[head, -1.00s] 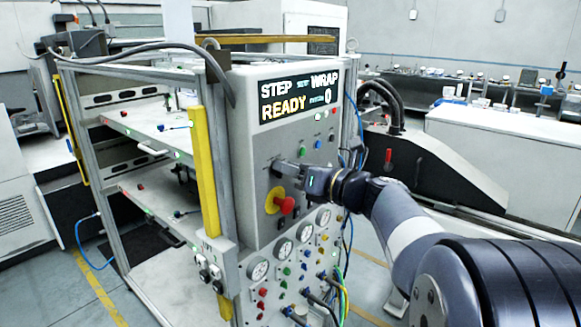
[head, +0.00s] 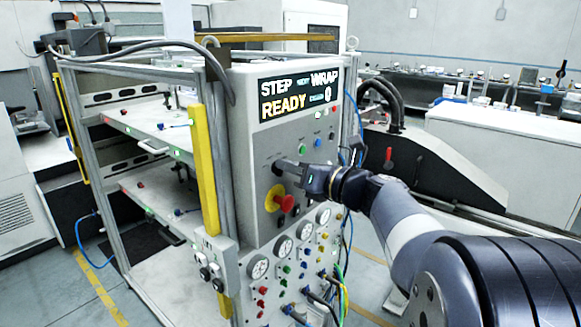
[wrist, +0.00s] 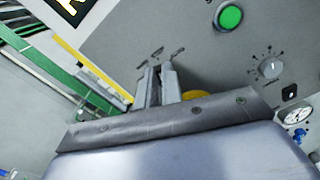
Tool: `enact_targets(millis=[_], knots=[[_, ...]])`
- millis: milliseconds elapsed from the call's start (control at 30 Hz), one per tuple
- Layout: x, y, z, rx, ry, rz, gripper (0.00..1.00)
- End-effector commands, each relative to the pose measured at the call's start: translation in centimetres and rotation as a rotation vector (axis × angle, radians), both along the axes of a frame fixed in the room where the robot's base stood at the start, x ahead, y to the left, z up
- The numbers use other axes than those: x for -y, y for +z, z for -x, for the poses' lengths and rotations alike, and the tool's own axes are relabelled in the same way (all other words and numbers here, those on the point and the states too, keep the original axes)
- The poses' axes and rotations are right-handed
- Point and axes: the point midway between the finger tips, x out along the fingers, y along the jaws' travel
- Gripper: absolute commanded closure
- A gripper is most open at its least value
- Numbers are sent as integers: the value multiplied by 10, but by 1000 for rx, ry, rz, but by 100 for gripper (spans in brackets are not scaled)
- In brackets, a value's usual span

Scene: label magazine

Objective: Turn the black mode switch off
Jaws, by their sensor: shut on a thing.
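The black mode switch is on the grey control panel (head: 258,150), left of centre below the display. My gripper (head: 282,166) reaches it from the right, with the fingertips at the panel face. In the wrist view my gripper (wrist: 157,82) is shut on the switch, and the fingers hide most of it. Small printed marks fan out on the panel just beyond the fingertips. They are too blurred to read, so I cannot tell which setting the switch is at.
A red emergency button (head: 286,203) on a yellow disc sits just below my gripper. The lit display (head: 298,95) is above. A green button (wrist: 229,17) and a grey knob (wrist: 271,67) are nearby. Several gauges and hoses are lower down.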

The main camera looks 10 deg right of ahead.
Motion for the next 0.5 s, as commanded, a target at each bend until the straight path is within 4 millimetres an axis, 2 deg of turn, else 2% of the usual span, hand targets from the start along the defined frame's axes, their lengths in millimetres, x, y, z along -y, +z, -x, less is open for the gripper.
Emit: enact_targets(millis=[267, 500], knots=[[-1, -2, 1, 60, 0, 80, 100], [-3, -3, 2, 174, -1, 237, 100]])
